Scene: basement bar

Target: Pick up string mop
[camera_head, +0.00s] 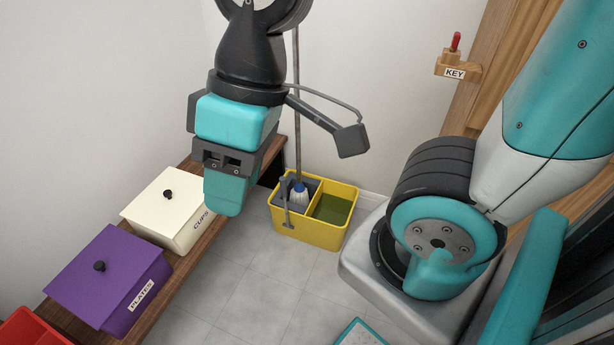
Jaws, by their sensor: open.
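The string mop (299,190) stands head down in the left compartment of a yellow mop bucket (318,236) on the floor, near the corner. Its thin grey handle rises almost upright, passing behind my arm towards the top of the view. The pale strings and a blue collar show at the bucket; the lower strings are hidden inside. My gripper (226,196) points down, to the left of the mop in the picture, and is open. It holds nothing that I can see, and it is apart from the mop.
A wooden bench (192,262) along the left wall bears a white "CUPS" box (165,222), a purple "PLATES" box (110,280) and a red container (32,330). The bucket's right compartment holds greenish liquid. Tiled floor is clear before the bucket.

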